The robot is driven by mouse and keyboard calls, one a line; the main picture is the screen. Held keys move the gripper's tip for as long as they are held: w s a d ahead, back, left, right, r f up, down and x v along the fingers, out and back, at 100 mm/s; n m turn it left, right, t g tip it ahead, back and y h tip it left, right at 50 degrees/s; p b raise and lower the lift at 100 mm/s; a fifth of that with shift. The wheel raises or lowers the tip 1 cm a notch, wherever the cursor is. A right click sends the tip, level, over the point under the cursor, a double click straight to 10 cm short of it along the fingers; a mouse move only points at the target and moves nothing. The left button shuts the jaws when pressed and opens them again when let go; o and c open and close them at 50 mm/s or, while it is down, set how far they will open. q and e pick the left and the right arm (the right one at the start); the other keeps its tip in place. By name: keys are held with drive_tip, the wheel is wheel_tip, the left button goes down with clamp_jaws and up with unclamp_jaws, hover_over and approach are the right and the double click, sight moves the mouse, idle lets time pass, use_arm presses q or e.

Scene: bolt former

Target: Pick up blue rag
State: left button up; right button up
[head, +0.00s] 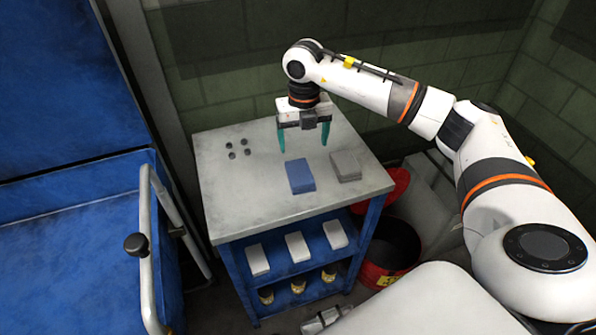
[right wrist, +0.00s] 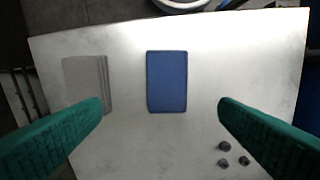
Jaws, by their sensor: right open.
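The blue rag (head: 300,176) lies folded flat on the grey top of a blue workbench cart (head: 235,196). In the right wrist view the blue rag (right wrist: 166,82) shows whole, near the middle and above the gap between the fingertips. My right gripper (head: 304,142) is open and empty, with its teal fingers pointing down above the cart top, behind the rag in the head view. In the right wrist view its fingers (right wrist: 160,104) are spread wide on either side, apart from the rag. My left gripper is in neither view.
A folded grey rag (head: 345,166) lies right of the blue one. Several small dark bolts (head: 238,149) stand at the cart top's back left. Shelves below hold pale blocks (head: 297,247) and yellowish items (head: 298,282). A red-rimmed black bin (head: 390,248) stands right; a blue machine (head: 75,230) stands left.

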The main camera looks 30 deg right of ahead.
hover_over(300, 171)
drive_tip(key=f, duration=0.4)
drive_tip(key=shift+d+f+p, duration=0.35)
drive_tip(key=shift+p, duration=0.05)
drive_tip(key=f, duration=0.1)
drive_tip(key=f+p, duration=0.1)
drive_tip(key=f, duration=0.3)
drive_tip(key=shift+s+a+p, duration=0.1)
drive_tip(key=shift+a+p, duration=0.2)
drive_tip(key=shift+a, duration=0.1)
drive_tip(key=shift+f, duration=0.15)
drive_tip(key=c, duration=1)
